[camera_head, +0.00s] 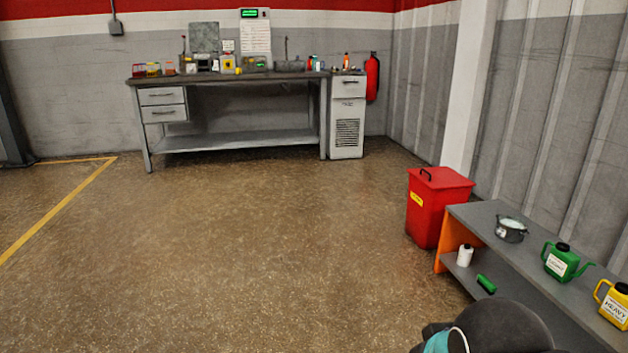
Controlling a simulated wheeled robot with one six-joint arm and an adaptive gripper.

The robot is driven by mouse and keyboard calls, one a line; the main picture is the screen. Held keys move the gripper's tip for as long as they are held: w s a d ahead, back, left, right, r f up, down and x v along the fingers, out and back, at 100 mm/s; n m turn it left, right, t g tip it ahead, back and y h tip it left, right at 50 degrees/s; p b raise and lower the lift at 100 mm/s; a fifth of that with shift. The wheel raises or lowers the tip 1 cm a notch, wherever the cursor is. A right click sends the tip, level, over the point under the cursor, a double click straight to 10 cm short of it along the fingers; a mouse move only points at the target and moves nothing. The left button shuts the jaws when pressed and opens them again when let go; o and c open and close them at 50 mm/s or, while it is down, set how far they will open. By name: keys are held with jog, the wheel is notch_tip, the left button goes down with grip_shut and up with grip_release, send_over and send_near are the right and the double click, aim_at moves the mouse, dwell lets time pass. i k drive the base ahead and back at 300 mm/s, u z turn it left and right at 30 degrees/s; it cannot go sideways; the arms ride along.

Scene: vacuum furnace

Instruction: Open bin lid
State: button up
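A red bin (428,221) stands on the floor at the right, by the wall and just behind the end of a low shelf. Its red lid (446,179) lies flat on top and looks closed. A dark rounded part of my own arm with a teal and white band shows at the bottom right. My gripper's fingers are not visible, and nothing of mine touches the bin.
The low grey shelf (486,219) at the right holds a metal pot (510,229), a green can (561,262) and a yellow can (613,303). A workbench (240,140) with several items stands at the back wall, a red extinguisher (372,78) beside it. The floor left of the bin is clear.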

aim_at(445, 178)
jog(key=u, duration=0.35)
jog(key=i, duration=1.85)
jog(key=z, duration=0.6)
jog(key=i, duration=1.7)
jog(key=z, duration=1.15)
jog(key=i, duration=0.25)
jog(key=z, duration=0.05)
